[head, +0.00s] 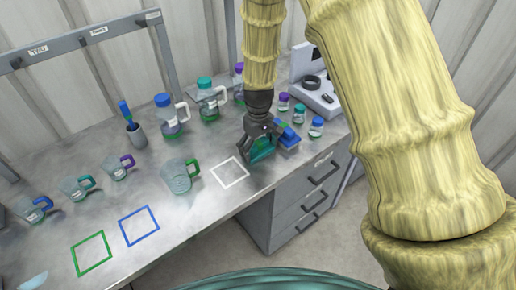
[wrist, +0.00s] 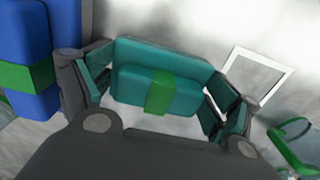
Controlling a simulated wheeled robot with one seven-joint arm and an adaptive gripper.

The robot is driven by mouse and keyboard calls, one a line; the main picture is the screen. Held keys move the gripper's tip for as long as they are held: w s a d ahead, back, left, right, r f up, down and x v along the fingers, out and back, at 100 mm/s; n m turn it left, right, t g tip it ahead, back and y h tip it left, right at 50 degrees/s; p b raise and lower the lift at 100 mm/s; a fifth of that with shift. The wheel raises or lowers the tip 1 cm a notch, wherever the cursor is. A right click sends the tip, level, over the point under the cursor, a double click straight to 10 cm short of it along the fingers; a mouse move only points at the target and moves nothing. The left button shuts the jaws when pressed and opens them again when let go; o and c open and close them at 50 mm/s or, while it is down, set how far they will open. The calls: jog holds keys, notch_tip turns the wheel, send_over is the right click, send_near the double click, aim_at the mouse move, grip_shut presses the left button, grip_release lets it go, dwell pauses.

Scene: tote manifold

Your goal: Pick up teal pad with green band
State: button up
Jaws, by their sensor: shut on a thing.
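The teal pad with a green band (wrist: 160,92) sits between the two fingers of my gripper (wrist: 158,98) in the wrist view. The fingers close on it from both sides. In the head view my gripper (head: 262,146) is above the bench near its right front edge, with the teal pad (head: 262,148) mostly hidden by the fingers. I cannot tell how far the pad is above the bench. A blue pad with a green band (wrist: 28,76) is just left of my gripper in the wrist view; it also shows in the head view (head: 288,138).
A white square outline (head: 230,172) is beside my gripper, with a green-handled beaker (head: 180,177) farther left. Small capped jars (head: 299,113) and a microscope-like device (head: 318,90) stand behind right. Green (head: 91,253) and blue (head: 139,226) outlines lie front left.

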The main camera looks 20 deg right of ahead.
aim_at(258, 144)
jog(key=shift+r, duration=0.1)
jog(key=shift+r+b, duration=0.5)
jog(key=shift+r, duration=0.45)
jog(key=shift+s+a+r+b, duration=0.1)
jog(key=shift+s+r+b, duration=0.25)
jog(key=shift+r, duration=0.3)
jog(key=s+a+r+b, duration=0.1)
jog(key=s+a+b, duration=0.2)
jog(key=s, duration=1.2)
jog(key=shift+a+r, duration=0.2)
jog(key=shift+r, duration=0.1)
jog(key=shift+o, duration=1.4)
jog(key=shift+c, duration=0.5)
